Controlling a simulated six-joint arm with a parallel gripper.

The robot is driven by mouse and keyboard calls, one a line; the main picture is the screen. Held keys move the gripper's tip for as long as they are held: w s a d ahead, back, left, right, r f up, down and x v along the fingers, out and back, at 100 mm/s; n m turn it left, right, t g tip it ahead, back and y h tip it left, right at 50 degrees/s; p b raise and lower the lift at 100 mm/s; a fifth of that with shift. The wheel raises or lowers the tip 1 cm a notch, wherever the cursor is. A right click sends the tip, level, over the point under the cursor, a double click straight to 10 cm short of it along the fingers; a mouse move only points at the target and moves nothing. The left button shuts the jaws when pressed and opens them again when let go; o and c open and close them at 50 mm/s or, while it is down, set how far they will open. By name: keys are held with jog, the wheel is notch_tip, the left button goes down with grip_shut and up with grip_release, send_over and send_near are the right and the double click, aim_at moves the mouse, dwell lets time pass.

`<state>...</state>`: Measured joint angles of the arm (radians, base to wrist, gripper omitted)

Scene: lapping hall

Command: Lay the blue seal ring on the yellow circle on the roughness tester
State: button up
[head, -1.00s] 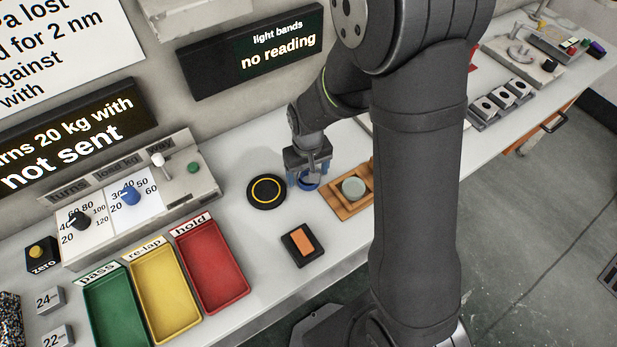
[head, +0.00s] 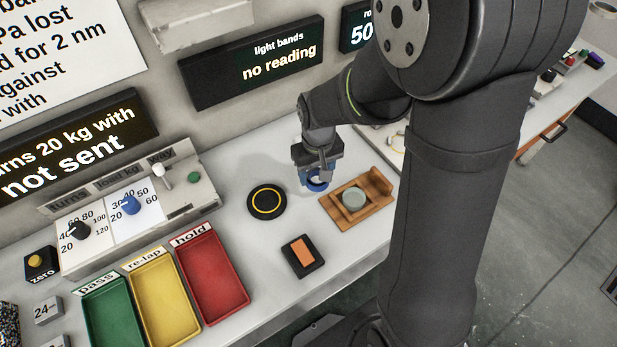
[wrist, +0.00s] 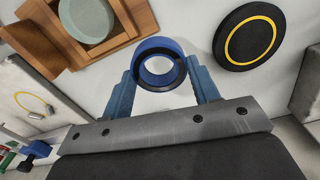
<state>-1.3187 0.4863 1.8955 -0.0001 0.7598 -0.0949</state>
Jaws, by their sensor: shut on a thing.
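The blue seal ring (wrist: 158,45) is gripped between the fingers of my gripper (wrist: 160,68). In the head view the ring (head: 317,184) hangs under my gripper (head: 318,171), seemingly a little above the bench. A pale block with a thin yellow circle (wrist: 33,103) shows at the left of the wrist view; it looks like the roughness tester. In the head view a pale part (head: 394,150) there is mostly hidden by my arm. A black disc with another yellow circle (head: 267,202) lies left of my gripper; it also shows in the wrist view (wrist: 232,50).
A wooden holder (head: 375,212) with a grey-green round piece (head: 354,199) stands just right of the ring. An orange-topped black pad (head: 303,256) lies in front. Red (head: 243,302), yellow and green trays are at front left. Bench between disc and pad is clear.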

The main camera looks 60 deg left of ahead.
jog(key=w+d+r, duration=0.5)
jog(key=w+d, duration=0.1)
jog(key=d, duration=0.1)
jog(key=w+d+r+n, duration=0.1)
jog(key=w+d+n, duration=0.2)
jog(key=w+n, duration=0.8)
jog(key=w+d+r+n, duration=0.2)
jog(key=w+n, duration=0.5)
jog(key=w, duration=0.8)
jog(key=s+a+f, duration=0.1)
jog(key=a+f, duration=0.1)
jog(key=a, duration=0.1)
jog(key=s+a+f, duration=0.1)
jog(key=a+f, duration=0.1)
jog(key=a, duration=0.2)
jog(key=s+a+f, duration=0.1)
jog(key=a+f, duration=0.2)
jog(key=a, duration=0.1)
jog(key=shift+f, duration=2)
jog(key=shift+f, duration=0.2)
jog(key=o, duration=1.1)
